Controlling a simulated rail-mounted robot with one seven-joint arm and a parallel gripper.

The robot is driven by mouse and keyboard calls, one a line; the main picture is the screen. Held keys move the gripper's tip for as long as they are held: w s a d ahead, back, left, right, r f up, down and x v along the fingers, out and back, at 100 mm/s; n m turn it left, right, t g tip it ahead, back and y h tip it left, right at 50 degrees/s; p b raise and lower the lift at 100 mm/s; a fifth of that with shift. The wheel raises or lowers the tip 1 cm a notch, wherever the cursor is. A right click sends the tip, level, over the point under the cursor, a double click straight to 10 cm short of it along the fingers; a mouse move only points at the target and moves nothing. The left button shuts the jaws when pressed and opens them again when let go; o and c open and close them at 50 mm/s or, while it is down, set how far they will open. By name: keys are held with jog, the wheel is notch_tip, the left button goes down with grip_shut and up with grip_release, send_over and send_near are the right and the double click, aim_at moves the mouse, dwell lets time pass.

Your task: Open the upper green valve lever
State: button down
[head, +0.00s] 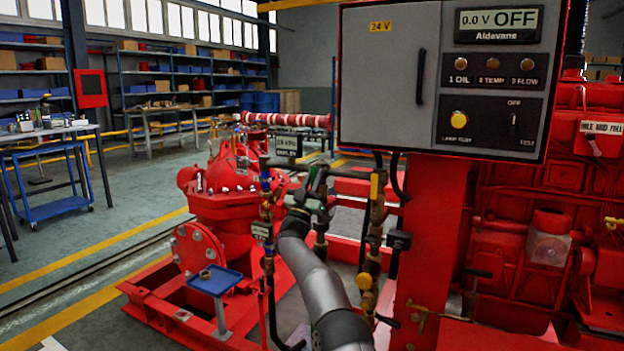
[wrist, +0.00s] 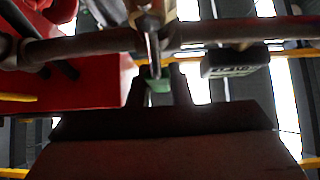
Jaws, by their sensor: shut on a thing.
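My gripper (head: 312,198) is at the pipework in the middle of the head view, with my grey arm reaching up to it from below. In the wrist view, my gripper (wrist: 160,78) has its two dark fingers closed around a small green piece, the upper green valve lever (wrist: 158,86). A metal valve stem (wrist: 152,45) rises just beyond it, in front of a dark horizontal pipe (wrist: 80,48). In the head view the lever is mostly hidden by my gripper, and its exact angle cannot be told.
A grey control panel (head: 400,110) hangs to the upper right. A red pump (head: 225,190) stands left of the pipework, with a blue tray (head: 215,281) in front. A vertical pipe with brass fittings (head: 372,240) is close on the right. Open floor lies left.

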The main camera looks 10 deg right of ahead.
jog(key=c, duration=1.3)
grip_release()
jog(key=shift+d, duration=0.1)
jog(key=shift+f, duration=0.1)
jog(key=shift+s+a+f, duration=0.35)
jog(key=shift+f, duration=0.05)
jog(key=p+v, duration=0.1)
jog(key=v, duration=1.5)
